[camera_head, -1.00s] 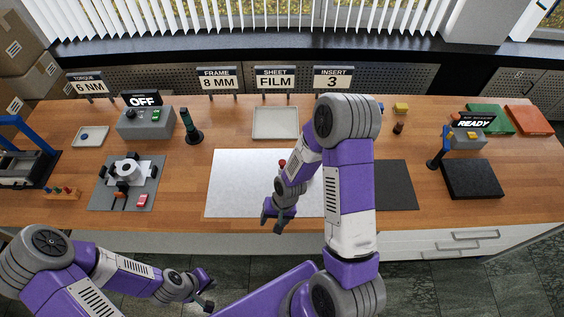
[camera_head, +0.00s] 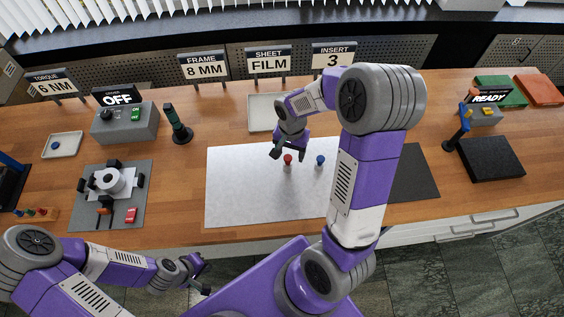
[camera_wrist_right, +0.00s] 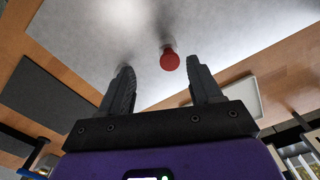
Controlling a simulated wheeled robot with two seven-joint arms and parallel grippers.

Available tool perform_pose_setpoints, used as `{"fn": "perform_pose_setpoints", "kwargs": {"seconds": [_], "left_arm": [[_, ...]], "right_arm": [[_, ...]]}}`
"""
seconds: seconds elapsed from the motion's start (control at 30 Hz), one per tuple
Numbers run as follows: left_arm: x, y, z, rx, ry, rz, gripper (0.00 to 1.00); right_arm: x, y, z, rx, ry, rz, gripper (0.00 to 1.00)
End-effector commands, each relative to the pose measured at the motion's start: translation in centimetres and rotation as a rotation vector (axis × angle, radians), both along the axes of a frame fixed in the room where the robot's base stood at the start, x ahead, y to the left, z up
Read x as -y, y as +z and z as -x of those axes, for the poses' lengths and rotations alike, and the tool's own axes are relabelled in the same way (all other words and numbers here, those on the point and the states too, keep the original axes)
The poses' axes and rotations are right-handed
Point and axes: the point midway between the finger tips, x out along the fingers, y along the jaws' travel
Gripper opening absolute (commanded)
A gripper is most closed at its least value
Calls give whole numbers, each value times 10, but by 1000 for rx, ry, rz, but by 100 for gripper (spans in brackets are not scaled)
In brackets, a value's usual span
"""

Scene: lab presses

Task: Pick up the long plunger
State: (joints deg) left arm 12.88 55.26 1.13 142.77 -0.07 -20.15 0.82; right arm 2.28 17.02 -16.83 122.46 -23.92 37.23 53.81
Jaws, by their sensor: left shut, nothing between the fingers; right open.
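Two small plungers stand upright on the white sheet (camera_head: 240,190): one with a red knob (camera_head: 288,160) and one with a blue knob (camera_head: 320,160) to its right. I cannot tell for sure which is the long one. My right gripper (camera_head: 287,152) is open and empty, close to the red-knobbed plunger. In the right wrist view the red knob (camera_wrist_right: 170,60) lies between the spread fingertips, apparently beyond them and nearer one finger. The rest of that plunger is mostly hidden behind its knob there. My left gripper (camera_head: 200,279) is shut and empty, low in front of the bench.
A pale tray (camera_head: 262,113) lies behind the sheet, partly hidden by my right arm. A grey control box (camera_head: 124,125), a dark green upright tool (camera_head: 178,125) and a fixture on a grey mat (camera_head: 130,215) stand left. A black block (camera_head: 490,160) sits at right.

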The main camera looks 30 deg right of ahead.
Motion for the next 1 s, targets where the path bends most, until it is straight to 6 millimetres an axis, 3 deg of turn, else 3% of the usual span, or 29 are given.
{"fn": "perform_pose_setpoints", "kwargs": {"seconds": [0.03, 0.2, 0.57, 0.8, 1.0], "left_arm": [[0, -13, 0, 1, 0, 0, 0], [0, -27, -1, 1, 0, 0, 0], [0, -33, -1, 1, 0, 0, 0], [0, -37, -1, 2, 1, 0, 0], [0, -38, -1, 2, 1, 0, 0]], "right_arm": [[0, -13, 0, 0, 1, 0, 64], [0, -28, 0, 0, 2, 0, 64], [1, -62, -1, -4, 1, -1, 64], [4, -97, -4, -3, 2, -1, 64], [4, -104, -4, 0, 3, -1, 64]]}}
